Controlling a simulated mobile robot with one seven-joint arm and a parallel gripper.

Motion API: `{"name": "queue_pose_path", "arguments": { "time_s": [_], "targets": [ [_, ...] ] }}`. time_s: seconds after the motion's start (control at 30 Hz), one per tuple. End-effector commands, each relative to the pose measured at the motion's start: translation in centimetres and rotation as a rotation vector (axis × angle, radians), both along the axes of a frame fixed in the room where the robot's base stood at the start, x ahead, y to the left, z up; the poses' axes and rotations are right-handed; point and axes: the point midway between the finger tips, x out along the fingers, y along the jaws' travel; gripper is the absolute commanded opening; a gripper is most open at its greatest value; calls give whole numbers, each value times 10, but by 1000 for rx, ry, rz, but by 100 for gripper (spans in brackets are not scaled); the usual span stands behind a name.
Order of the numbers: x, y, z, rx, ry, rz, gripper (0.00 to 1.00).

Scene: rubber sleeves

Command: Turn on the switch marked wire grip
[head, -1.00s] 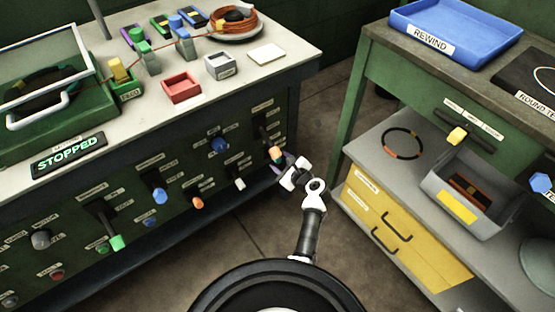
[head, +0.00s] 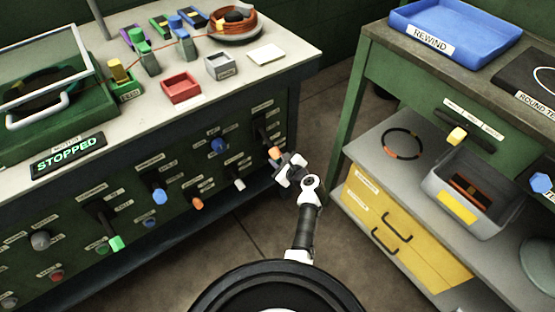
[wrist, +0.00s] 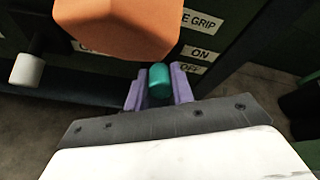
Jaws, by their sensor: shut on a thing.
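A label ending in "E GRIP" (wrist: 198,20) shows in the wrist view, above an ON label (wrist: 200,53) and an OFF label (wrist: 189,68). A small teal cylindrical knob (wrist: 159,80) sits left of OFF, between the purple fingers of my gripper (wrist: 159,88). The gripper is shut on it. The knob's root is hidden, so I cannot tell its switch position. In the head view my gripper (head: 281,163) is at the right end of the green panel, just below an orange lever knob (head: 274,153). That orange knob (wrist: 125,25) looms over the fingers in the wrist view.
A white knob (wrist: 27,69) is to the left in the wrist view. Several other switches, including a blue knob (head: 219,145), fill the panel. A grey shelf (head: 365,150) with a grey bin (head: 437,188) stands at right. Open floor lies between.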

Motion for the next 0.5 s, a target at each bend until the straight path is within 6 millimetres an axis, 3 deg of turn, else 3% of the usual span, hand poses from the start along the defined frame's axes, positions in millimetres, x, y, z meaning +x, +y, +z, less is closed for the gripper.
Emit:
{"name": "queue_pose_path", "arguments": {
  "time_s": [0.2, 0.5],
  "targets": [
    [1, 1, 10, -34, 47, 1, 1],
    [2, 1, 7, -67, 93, 0, 1]
  ]
}}
